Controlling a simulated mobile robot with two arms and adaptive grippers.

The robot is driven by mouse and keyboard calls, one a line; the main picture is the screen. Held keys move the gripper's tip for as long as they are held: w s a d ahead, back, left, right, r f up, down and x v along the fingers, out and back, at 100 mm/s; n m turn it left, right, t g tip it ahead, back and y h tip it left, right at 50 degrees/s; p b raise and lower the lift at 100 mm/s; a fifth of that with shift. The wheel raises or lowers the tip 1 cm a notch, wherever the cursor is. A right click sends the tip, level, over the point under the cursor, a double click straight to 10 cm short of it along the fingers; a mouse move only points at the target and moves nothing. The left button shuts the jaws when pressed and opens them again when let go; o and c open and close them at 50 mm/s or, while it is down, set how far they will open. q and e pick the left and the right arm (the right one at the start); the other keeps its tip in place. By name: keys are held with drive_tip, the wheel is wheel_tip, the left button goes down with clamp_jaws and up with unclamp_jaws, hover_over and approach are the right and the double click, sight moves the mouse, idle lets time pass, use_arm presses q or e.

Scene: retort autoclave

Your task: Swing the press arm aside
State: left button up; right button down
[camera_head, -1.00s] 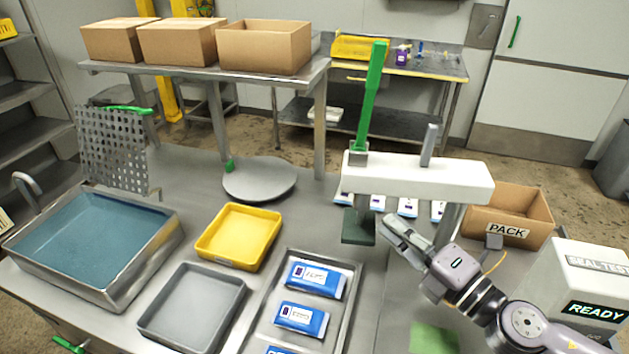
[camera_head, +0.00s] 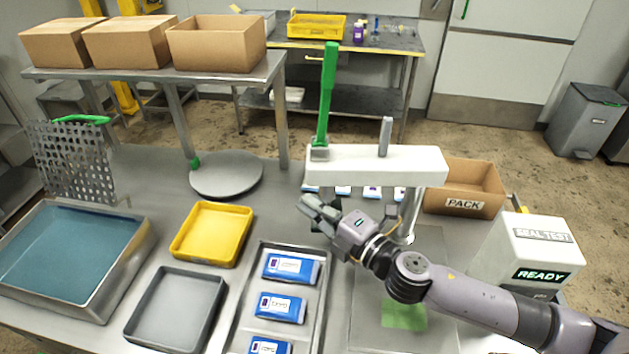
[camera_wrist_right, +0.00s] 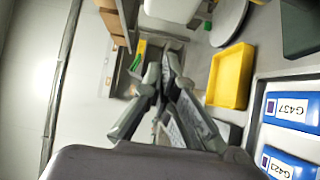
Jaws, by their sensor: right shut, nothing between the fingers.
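The press has a white horizontal arm (camera_head: 375,166) with an upright green lever (camera_head: 327,95) at its left end and a grey pin on top. Its dark pad under the left end is mostly hidden behind my right gripper (camera_head: 306,208). That gripper is shut and empty, in front of and just below the arm's left end, fingers pointing left. I cannot tell whether it touches the press. The wrist view shows its fingers (camera_wrist_right: 165,72) together with nothing between them, and a dark green block (camera_wrist_right: 301,26) at the upper right. My left gripper is not in view.
A tray (camera_head: 325,290) of blue pouches, a yellow bin (camera_head: 245,232), a grey tray (camera_head: 218,298) and a water basin (camera_head: 130,268) stand left of my right arm. A PACK carton (camera_head: 492,183) and a READY seal tester (camera_head: 540,250) stand to the right.

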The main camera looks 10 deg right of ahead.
sight(312, 184)
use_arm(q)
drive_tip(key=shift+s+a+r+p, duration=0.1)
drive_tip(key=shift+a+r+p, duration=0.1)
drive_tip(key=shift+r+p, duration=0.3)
use_arm(e)
drive_tip(key=w, duration=0.2)
drive_tip(key=w+d, duration=0.1)
drive_tip(key=shift+w+d, duration=0.1)
drive_tip(key=shift+w, duration=0.25)
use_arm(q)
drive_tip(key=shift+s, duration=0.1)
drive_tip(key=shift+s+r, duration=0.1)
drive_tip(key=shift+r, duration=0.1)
use_arm(e)
drive_tip(key=shift+w+r, duration=0.1)
drive_tip(key=shift+w, duration=0.95)
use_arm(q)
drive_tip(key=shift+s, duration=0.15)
